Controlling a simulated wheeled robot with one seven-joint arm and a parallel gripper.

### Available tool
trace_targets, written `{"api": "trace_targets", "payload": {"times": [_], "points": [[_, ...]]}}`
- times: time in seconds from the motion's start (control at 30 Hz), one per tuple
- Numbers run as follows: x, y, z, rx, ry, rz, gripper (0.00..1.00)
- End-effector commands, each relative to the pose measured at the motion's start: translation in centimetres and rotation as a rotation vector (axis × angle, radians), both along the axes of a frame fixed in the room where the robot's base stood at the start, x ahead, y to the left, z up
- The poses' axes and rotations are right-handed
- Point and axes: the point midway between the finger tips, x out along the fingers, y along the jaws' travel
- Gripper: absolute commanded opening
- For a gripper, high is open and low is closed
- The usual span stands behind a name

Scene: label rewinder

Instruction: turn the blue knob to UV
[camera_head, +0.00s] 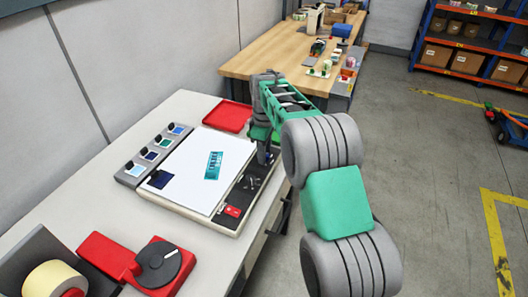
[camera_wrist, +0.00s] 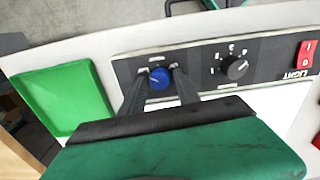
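The blue knob (camera_wrist: 159,79) sits on the black control strip (camera_wrist: 205,68) in the wrist view. Its small labels are too blurred to read, and I cannot tell for sure which one its pale mark points at. My gripper (camera_wrist: 160,75) has one dark finger on each side of the knob. A narrow gap seems to show on both sides, so the fingers are around it and apart from it. In the head view my gripper (camera_head: 264,153) is down at the far end of the strip on the white light table (camera_head: 187,168), and it hides the blue knob.
A black knob (camera_wrist: 234,67) and a red rocker switch (camera_wrist: 306,54) marked LIGHT are on the same strip. A green tray (camera_wrist: 62,100) lies beyond the strip's end. A red tray (camera_head: 228,116) stands behind the light table. A red device with a black dial (camera_head: 158,264) is at the near left.

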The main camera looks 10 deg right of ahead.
Motion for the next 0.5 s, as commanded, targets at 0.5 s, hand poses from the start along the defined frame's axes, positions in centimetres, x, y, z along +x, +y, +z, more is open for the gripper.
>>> {"api": "trace_targets", "payload": {"times": [0.5], "points": [[-0.01,-0.02,0.03,0.000,0.000,0.000,0.00]]}}
